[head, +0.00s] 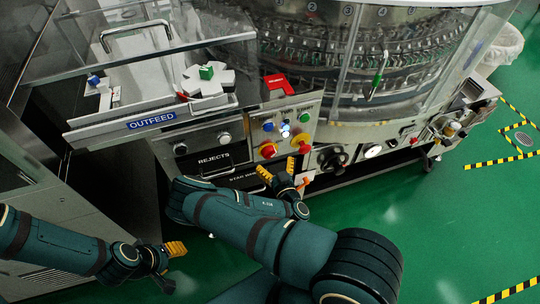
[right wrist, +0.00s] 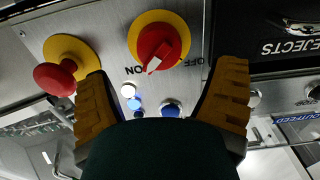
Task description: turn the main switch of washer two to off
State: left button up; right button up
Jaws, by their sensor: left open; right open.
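The main switch is a red rotary knob on a yellow disc (head: 268,150), on the steel control panel. The right wrist view shows it up close (right wrist: 158,45), marked ON and OFF, with its white pointer mark towards the lower left, nearer ON. My right gripper (head: 278,169) is open and empty just in front of the panel, below the knob in the head view. In the right wrist view its fingers (right wrist: 163,85) are spread apart, and the knob lies beyond them, untouched. My left gripper (head: 171,266) is open and empty, low at the left.
A red mushroom button on a yellow collar (right wrist: 58,75) sits beside the knob. Blue, white and green buttons (head: 285,128) are close by. The REJECTS drawer (head: 213,159) is left of the panel. Green floor (head: 430,220) is open to the right.

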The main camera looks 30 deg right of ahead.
aim_at(271, 156)
jog(key=shift+b+x, duration=0.3)
jog(key=shift+x, duration=1.9)
jog(key=c, duration=1.2)
